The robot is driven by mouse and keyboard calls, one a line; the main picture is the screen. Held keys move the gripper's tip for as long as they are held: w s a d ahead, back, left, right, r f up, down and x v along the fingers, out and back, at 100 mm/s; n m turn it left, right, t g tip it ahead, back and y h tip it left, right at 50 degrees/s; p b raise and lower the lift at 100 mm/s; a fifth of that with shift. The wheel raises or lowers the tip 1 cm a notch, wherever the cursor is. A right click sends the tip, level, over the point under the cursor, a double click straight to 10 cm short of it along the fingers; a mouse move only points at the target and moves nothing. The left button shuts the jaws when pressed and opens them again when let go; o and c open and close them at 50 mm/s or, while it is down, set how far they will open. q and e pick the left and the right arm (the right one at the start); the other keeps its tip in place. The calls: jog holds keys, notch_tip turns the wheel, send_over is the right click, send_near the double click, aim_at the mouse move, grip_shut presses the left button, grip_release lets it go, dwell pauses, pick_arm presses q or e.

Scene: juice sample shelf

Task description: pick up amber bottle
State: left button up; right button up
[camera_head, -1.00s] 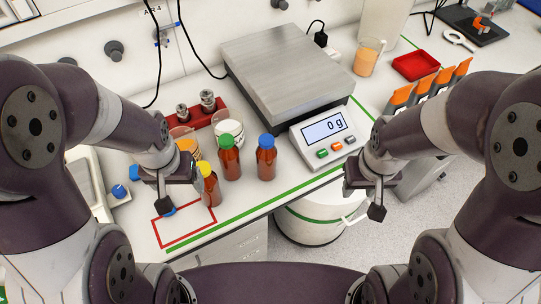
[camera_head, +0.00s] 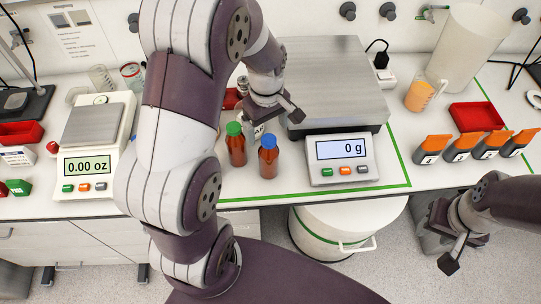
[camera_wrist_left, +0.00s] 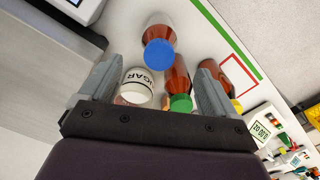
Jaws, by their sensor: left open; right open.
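Two amber bottles stand upright on the bench in the head view, one with a green cap (camera_head: 237,149) and one with a blue cap (camera_head: 268,160). They also show in the left wrist view, the blue-capped one (camera_wrist_left: 159,32) beyond the fingertips and the green-capped one (camera_wrist_left: 177,75) nearer the right finger. A third amber bottle (camera_wrist_left: 232,75), yellow-capped, is partly behind that finger and hidden in the head view. My left gripper (camera_head: 288,112) is open and empty, above and behind the blue-capped bottle. My right gripper (camera_head: 452,240) hangs empty off the bench at right.
A white sugar jar (camera_wrist_left: 137,86) stands beside the bottles. A large scale (camera_head: 340,148) reading 0 g is right of them; a smaller scale (camera_head: 90,166) is at left. A red tray (camera_head: 477,116) and several orange-topped holders stand at right. A white bin (camera_head: 345,225) is below the bench edge.

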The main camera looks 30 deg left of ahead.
aim_at(272, 139)
pick_arm(q)
jog(key=f, duration=0.2)
jog(key=d+f, duration=0.1)
jog(key=f, duration=0.1)
jog(key=shift+w+d+f+p, duration=0.1)
jog(key=shift+w+p, duration=0.15)
jog(key=shift+p, duration=0.15)
jog(key=f, duration=0.1)
jog(key=f+p, duration=0.1)
jog(key=s+f, duration=0.1)
jog(key=f, duration=0.1)
jog(key=shift+a+f+p, duration=0.1)
jog(key=shift+a+p, duration=0.15)
jog(key=shift+p, duration=0.05)
jog(key=shift+f, duration=0.4)
jog(key=shift+w+f, duration=0.1)
jog(key=shift+w, duration=0.05)
jog(key=shift+d, duration=0.15)
jog(key=c, duration=1.3)
pick_arm(e)
jog(key=shift+w+d+r, duration=0.1)
jog(key=shift+d+r, duration=0.1)
jog(key=shift+r, duration=0.4)
jog(key=shift+w+d+r, duration=0.1)
jog(key=shift+d+r, duration=0.05)
jog(key=shift+r, duration=0.45)
